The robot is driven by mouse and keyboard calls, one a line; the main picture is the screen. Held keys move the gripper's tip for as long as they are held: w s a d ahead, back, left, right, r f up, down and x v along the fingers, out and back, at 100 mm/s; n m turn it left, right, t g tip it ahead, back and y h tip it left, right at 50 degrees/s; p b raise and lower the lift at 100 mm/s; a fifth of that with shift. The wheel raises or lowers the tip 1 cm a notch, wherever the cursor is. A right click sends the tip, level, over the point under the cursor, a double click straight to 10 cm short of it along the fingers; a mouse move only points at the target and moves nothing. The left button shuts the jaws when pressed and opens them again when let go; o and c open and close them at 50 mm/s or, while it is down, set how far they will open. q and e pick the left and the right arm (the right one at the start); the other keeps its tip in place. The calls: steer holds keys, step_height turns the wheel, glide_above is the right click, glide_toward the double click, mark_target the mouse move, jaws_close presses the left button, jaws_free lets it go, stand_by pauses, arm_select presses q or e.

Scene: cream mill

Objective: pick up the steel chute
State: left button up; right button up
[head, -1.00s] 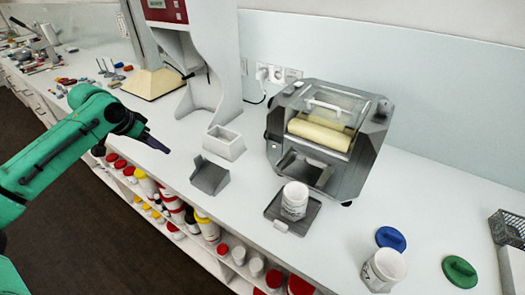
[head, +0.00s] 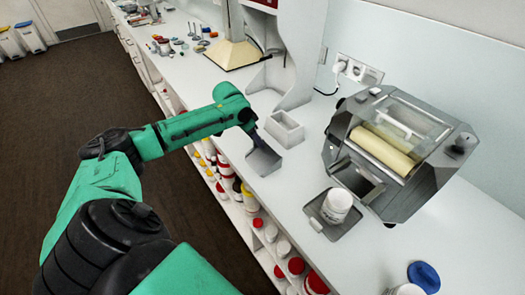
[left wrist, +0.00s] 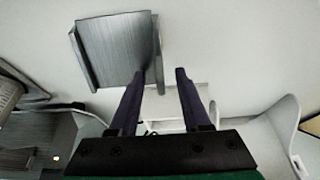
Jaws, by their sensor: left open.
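The steel chute (head: 264,160), a grey open scoop with low side walls, lies on the white counter near its front edge. It also shows at the top of the left wrist view (left wrist: 112,50). My left gripper (head: 254,136) is at the chute, its dark fingers pointing down to it. In the left wrist view the left gripper (left wrist: 162,76) is open, and the chute's right side wall seems to lie between the fingertips. I cannot tell whether a finger touches it. My right gripper is not in view.
A small white open box (head: 285,130) stands close behind the chute. The roller mill (head: 395,150) is to the right, with a white jar (head: 337,205) on a grey tray (head: 318,214) before it. Shelves of jars (head: 240,195) lie below the counter edge.

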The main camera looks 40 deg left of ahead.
arm_select(q)
steer(key=shift+a, duration=0.1)
jaws_close()
steer(key=shift+w, duration=0.1)
stand_by(1.2)
